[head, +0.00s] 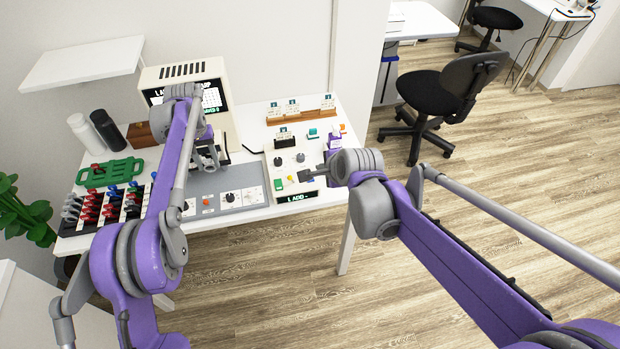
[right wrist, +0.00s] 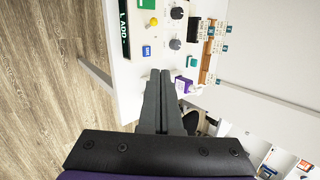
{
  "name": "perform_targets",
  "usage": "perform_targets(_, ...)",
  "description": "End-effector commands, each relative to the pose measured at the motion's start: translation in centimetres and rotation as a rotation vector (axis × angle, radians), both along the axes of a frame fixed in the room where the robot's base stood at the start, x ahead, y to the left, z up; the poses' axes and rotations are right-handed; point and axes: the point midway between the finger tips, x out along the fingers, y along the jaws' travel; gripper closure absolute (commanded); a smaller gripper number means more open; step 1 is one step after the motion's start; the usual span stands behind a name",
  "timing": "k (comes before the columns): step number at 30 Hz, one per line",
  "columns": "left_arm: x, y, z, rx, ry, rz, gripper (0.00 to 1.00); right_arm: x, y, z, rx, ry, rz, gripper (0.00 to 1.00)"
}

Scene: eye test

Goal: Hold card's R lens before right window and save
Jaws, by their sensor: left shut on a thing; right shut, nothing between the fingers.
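My left gripper (head: 208,158) is at the dark viewer (head: 222,150) in front of the chart machine (head: 200,75). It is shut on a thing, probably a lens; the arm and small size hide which. The windows cannot be made out clearly. The lens tray (head: 128,202) at the front left holds rows of red, blue, black and grey handled lenses. Small cards (head: 292,104) stand on a wooden rack; their writing is too small to read. The control panel (head: 262,162) has knobs, buttons and a display (head: 296,197) reading "L ADD -". My right gripper (right wrist: 158,75) is shut and empty beside the panel.
A green lens holder (head: 110,172), white and black bottles (head: 86,134) and a brown box (head: 143,134) stand at the left. A purple and white bottle (head: 334,140) stands near the right edge. A black chair (head: 450,95) stands on the open floor at the right.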

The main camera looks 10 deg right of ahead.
Motion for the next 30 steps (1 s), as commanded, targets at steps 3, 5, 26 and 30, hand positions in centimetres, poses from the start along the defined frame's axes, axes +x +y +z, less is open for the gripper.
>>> perform_targets(3,0.0,0.0,0.0,0.000,0.000,0.000,1.00,3.6,0.2,-0.6,0.167,-0.004,-0.170,1.00)
perform_targets(5,0.0,0.0,0.0,0.000,0.000,0.000,1.00,5.0,0.2,-0.8,0.238,-0.004,-0.239,1.00)
perform_targets(26,0.0,0.0,0.0,0.000,0.000,0.000,1.00,7.7,0.4,-1.9,0.404,0.000,-0.398,1.00)
perform_targets(30,0.0,0.0,0.0,0.000,0.000,0.000,1.00,7.8,0.4,-3.1,0.403,0.000,-0.397,1.00)
